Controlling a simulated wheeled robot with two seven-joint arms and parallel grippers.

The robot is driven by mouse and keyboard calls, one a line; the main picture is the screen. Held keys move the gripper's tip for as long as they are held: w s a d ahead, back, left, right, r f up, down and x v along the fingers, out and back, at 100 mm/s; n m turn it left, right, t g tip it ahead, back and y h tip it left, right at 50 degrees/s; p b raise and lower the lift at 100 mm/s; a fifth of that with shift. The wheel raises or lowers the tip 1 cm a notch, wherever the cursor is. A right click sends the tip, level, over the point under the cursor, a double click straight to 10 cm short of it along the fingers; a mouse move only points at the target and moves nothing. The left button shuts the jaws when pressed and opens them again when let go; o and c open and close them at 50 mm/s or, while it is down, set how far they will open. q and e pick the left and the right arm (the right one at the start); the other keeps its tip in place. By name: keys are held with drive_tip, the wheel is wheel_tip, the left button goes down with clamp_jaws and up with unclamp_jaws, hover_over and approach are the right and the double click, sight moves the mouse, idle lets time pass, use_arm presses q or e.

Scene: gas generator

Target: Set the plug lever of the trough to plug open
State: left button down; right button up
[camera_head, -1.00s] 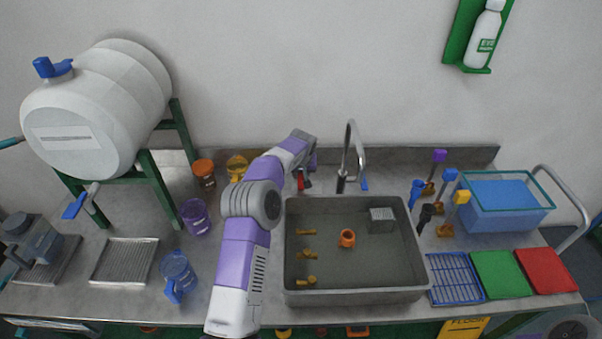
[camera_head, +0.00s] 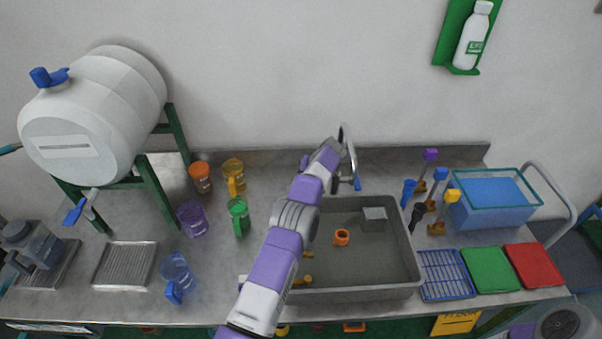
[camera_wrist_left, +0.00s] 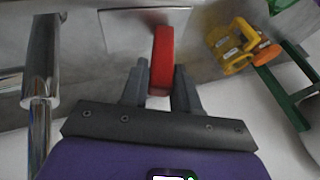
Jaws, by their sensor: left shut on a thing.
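The trough (camera_head: 405,278) is a grey sunken basin in the middle of the counter in the head view. Its red plug lever (camera_wrist_left: 162,62) shows in the left wrist view, in front of a square metal plate (camera_wrist_left: 125,32). My left gripper (camera_wrist_left: 160,80) is shut on the red lever, with one dark finger on each side of it. In the head view my left arm hides the lever and the trough's left part, and the fingertips cannot be made out. I cannot tell the lever's setting. My right gripper is not in view.
The tap (camera_head: 351,160) stands close beside my left wrist, and its chrome post (camera_wrist_left: 40,75) is at the left in the wrist view. Yellow (camera_head: 234,172) and green (camera_head: 239,215) mugs stand left of my arm. Brushes (camera_head: 417,215) stand right of the trough.

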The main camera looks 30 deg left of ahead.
use_arm(q)
drive_tip(key=shift+w+d+f+y, duration=0.1)
drive_tip(key=shift+w+d+y, duration=0.05)
drive_tip(key=shift+y, duration=0.15)
drive_tip(key=shift+d, duration=0.1)
drive_tip(key=c, duration=0.9)
unclamp_jaws()
